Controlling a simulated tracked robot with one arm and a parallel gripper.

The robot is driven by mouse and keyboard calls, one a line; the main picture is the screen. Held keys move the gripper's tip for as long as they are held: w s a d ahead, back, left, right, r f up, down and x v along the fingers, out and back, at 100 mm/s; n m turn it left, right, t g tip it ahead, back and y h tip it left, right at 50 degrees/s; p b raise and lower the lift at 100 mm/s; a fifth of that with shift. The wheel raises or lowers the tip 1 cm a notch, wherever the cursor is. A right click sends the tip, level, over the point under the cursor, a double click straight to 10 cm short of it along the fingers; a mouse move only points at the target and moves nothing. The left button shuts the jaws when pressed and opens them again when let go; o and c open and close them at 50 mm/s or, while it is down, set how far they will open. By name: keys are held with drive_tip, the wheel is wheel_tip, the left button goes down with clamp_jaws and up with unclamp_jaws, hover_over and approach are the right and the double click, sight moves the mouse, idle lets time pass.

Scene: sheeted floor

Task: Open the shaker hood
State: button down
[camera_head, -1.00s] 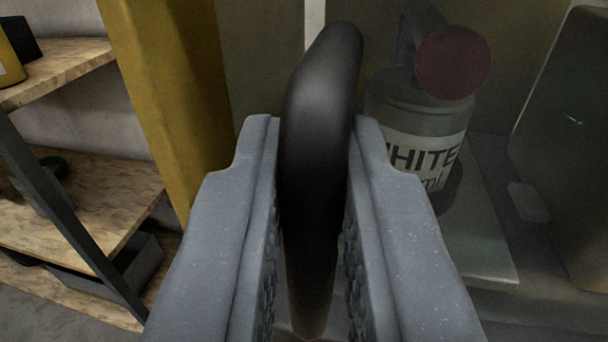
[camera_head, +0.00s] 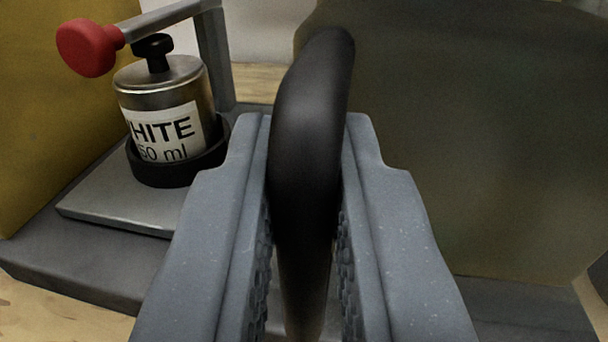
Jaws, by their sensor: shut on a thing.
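My gripper (camera_head: 305,175) is shut on a black curved handle (camera_head: 314,120), which stands upright between its two grey fingers. The shaker hood (camera_head: 470,130) is a dark, smoky panel behind and to the right of the handle. To the left, the shaker's inside shows in clear view, with no panel in front of it. A metal can labelled "WHITE" (camera_head: 165,95) stands there in a black ring holder (camera_head: 180,168). The lower end of the handle is partly hidden by the fingers.
The can's holder sits on a grey plate (camera_head: 115,205) on a dark base (camera_head: 75,262). A yellow side wall (camera_head: 45,120) stands at the left. A wooden surface (camera_head: 60,315) shows at the lower left.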

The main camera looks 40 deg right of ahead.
drive_tip(key=shift+d, duration=0.15)
drive_tip(key=c, duration=1.6)
unclamp_jaws()
drive_tip(key=shift+s, duration=0.1)
drive_tip(key=shift+o, duration=0.2)
drive_tip(key=shift+s+a, duration=0.25)
drive_tip(key=shift+a, duration=0.15)
drive_tip(key=v, duration=1.3)
drive_tip(key=shift+b, duration=0.3)
